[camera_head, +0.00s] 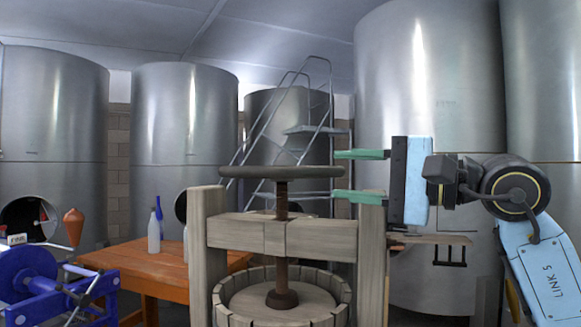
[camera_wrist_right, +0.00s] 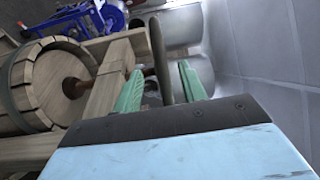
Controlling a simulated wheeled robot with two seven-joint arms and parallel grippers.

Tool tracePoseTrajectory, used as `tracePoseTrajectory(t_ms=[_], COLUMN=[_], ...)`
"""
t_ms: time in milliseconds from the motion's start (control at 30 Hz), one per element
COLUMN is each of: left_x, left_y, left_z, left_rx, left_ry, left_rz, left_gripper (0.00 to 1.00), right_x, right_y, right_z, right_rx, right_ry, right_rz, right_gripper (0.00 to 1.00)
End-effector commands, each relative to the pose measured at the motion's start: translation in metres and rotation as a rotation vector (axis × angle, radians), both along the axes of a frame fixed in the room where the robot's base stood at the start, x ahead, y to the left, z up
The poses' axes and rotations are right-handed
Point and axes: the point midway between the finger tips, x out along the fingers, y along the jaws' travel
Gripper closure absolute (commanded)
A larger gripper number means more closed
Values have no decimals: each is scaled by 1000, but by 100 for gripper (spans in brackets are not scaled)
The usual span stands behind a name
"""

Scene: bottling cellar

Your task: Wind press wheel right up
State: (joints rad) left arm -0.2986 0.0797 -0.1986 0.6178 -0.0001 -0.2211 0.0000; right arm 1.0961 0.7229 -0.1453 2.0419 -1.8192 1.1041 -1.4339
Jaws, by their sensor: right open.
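The press wheel (camera_head: 281,172) is a flat dark disc, level on top of a rusty screw (camera_head: 281,245). The screw passes through the wooden crossbeam (camera_head: 236,232) down into the slatted basket (camera_head: 338,301). My right gripper (camera_head: 345,175) is open at the wheel's right edge, one green finger above the rim and one below. In the right wrist view the wheel (camera_wrist_right: 159,58) shows edge-on between the open fingers of the gripper (camera_wrist_right: 158,82), with gaps on both sides. My left gripper is not in view.
The press's right post (camera_head: 371,262) stands just under my right gripper. An orange table (camera_head: 135,265) with white bottles is behind at left. A blue machine (camera_head: 50,285) is at the lower left. Large steel tanks (camera_head: 425,100) and a metal stair (camera_head: 310,130) stand behind.

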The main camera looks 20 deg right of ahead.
Motion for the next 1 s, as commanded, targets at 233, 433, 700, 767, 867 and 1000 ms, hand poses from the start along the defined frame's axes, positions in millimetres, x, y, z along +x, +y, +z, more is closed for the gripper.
tracePoseTrajectory(t_ms=[233,433,700,767,867,1000], left_x=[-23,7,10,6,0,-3], left_y=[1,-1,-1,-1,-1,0], left_z=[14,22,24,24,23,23], left_rx=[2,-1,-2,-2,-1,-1], left_ry=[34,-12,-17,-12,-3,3], left_rz=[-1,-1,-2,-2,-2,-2], left_gripper=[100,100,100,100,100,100], right_x=[38,60,70,70,70,70], right_y=[40,61,70,70,70,70], right_z=[6,6,6,5,5,5], right_rx=[4,3,1,1,1,1], right_ry=[1,1,0,0,0,0], right_rz=[5,4,2,2,2,2], right_gripper=[59,59,59,59,59,72])
